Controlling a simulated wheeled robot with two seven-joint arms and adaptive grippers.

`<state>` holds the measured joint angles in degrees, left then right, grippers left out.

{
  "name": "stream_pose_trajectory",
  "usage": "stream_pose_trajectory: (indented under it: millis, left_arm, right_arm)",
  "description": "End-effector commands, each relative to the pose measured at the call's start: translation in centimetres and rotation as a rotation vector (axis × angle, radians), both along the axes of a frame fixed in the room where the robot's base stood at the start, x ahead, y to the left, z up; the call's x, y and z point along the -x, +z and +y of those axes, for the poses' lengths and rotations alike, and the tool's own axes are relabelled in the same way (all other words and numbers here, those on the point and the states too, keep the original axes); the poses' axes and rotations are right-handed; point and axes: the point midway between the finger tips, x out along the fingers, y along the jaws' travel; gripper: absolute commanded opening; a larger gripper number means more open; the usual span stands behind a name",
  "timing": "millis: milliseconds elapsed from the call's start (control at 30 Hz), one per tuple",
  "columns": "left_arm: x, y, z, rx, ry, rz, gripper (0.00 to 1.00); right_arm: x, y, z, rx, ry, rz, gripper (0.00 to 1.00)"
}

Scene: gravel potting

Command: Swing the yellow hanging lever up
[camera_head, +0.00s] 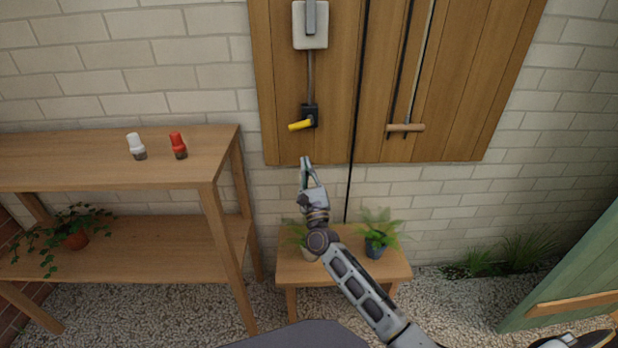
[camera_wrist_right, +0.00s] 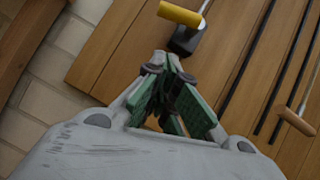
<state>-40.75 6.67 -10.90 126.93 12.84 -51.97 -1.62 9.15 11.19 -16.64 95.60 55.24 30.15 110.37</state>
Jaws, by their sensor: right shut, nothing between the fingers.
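The yellow lever (camera_head: 300,125) sticks out to the left from a small black box (camera_head: 311,113) on the wooden wall panel. It points left and slightly down. In the right wrist view the yellow lever (camera_wrist_right: 180,14) shows at the top, beyond the fingertips, on its dark box (camera_wrist_right: 187,40). My right gripper (camera_head: 306,162) is just below the lever in the head view, apart from it. Its green-padded fingers (camera_wrist_right: 167,62) are shut with nothing between them. My left gripper is not in view.
A grey box (camera_head: 310,25) sits above the lever, joined by a conduit. Tools with a wooden handle (camera_head: 405,128) hang to the right. A wooden shelf (camera_head: 90,160) with a white bottle (camera_head: 136,146) and red bottle (camera_head: 178,146) stands left. A low bench (camera_head: 340,268) holds potted plants.

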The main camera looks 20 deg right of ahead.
Motion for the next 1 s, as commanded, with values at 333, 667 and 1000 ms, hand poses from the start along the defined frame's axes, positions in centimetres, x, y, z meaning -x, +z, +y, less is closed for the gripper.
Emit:
stream_pose_trajectory:
  millis: [333, 667, 1000]
  left_arm:
    - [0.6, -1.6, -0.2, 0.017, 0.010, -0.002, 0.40]
    - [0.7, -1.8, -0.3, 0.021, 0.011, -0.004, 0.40]
    - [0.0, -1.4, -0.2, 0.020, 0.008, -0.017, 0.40]
  right_arm:
    - [-2.9, 1.9, -0.3, 0.000, -0.001, -0.003, 0.00]
    - [-4.4, 4.8, 0.2, -0.003, 0.000, -0.002, 0.00]
    - [-4.7, 6.2, 0.5, 0.000, 0.000, -0.001, 0.00]
